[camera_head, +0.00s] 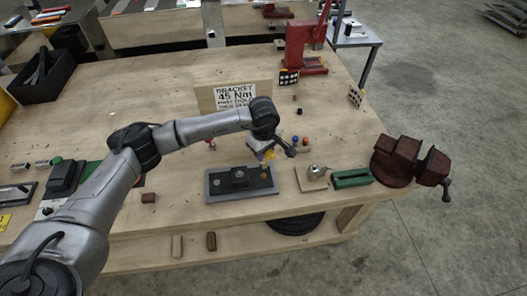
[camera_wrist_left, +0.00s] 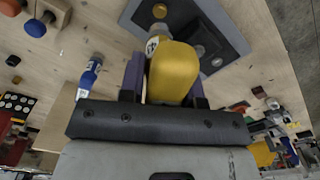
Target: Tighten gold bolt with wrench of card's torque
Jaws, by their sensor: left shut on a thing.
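My left gripper (camera_head: 272,149) is over the right part of the dark bracket plate (camera_head: 215,188) on the wooden bench. In the left wrist view my left gripper (camera_wrist_left: 163,82) is shut on a tool with a thick yellow end (camera_wrist_left: 174,68), seen close up. The tool's far end points toward the plate (camera_wrist_left: 222,22). The gold bolt (camera_wrist_left: 160,11) shows just beyond the tool; contact between them cannot be told. My right gripper is not in view.
A blue-banded tool (camera_wrist_left: 90,76) is beside my gripper in the wrist view. A red vise (camera_head: 403,160) sits at the bench's right corner. A green block (camera_head: 351,178) lies right of the plate, and a red press (camera_head: 303,47) stands behind. The bench's middle left is clear.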

